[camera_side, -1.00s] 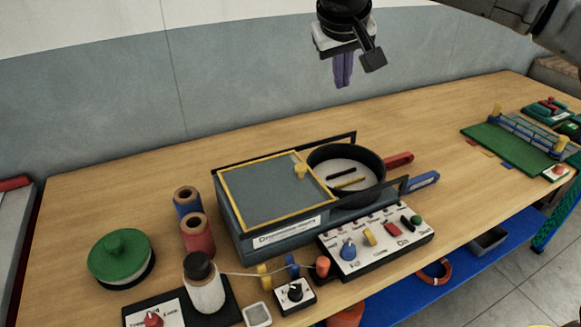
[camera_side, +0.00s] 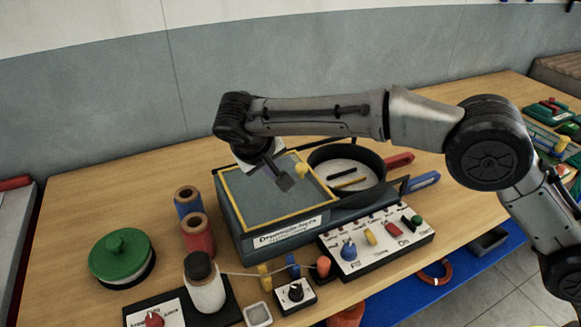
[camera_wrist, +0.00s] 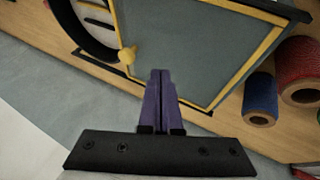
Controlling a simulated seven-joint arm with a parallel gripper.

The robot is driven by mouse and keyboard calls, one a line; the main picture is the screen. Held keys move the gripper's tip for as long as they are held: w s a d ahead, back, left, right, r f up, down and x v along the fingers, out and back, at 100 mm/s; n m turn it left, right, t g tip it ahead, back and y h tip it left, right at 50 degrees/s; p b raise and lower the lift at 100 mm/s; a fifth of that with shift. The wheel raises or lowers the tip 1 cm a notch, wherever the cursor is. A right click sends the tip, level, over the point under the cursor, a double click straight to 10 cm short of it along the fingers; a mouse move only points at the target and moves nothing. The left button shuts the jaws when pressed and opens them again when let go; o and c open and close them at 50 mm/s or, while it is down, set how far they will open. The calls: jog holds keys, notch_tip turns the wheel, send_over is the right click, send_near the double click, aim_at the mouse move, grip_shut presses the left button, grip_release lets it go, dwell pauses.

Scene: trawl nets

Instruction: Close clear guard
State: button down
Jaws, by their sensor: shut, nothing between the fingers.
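The clear guard is a see-through panel in a yellow frame (camera_side: 232,206). It lies flat over the left part of the grey machine (camera_side: 285,240). Its yellow knob (camera_side: 302,171) stands near its right edge, and the round black pan (camera_side: 374,189) to the right is uncovered. In the wrist view the guard (camera_wrist: 195,45) fills the upper middle, with the knob (camera_wrist: 126,55) to the left of the fingertips. My gripper (camera_wrist: 160,73) has its purple fingers shut and empty, apart from the knob in that view.
Black rails (camera_side: 400,184) run along the machine past the pan. A control panel (camera_side: 375,238) stands in front. Blue (camera_side: 187,201) and red (camera_side: 198,236) spools, a white bottle (camera_side: 204,287) and a green lidded pot (camera_side: 120,256) stand left. The table behind the machine is mostly clear.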

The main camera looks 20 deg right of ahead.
aim_at(295, 175)
jog(key=d, duration=0.1)
jog(key=d+f, duration=0.1)
jog(key=w+d, duration=0.1)
jog(key=shift+d+f, duration=0.1)
jog(key=shift+f, duration=0.25)
jog(key=shift+w+d+f, duration=0.1)
jog(key=shift+w+d, duration=0.05)
jog(key=shift+d, duration=0.5)
jog(key=d, duration=2)
jog(key=shift+d, duration=0.15)
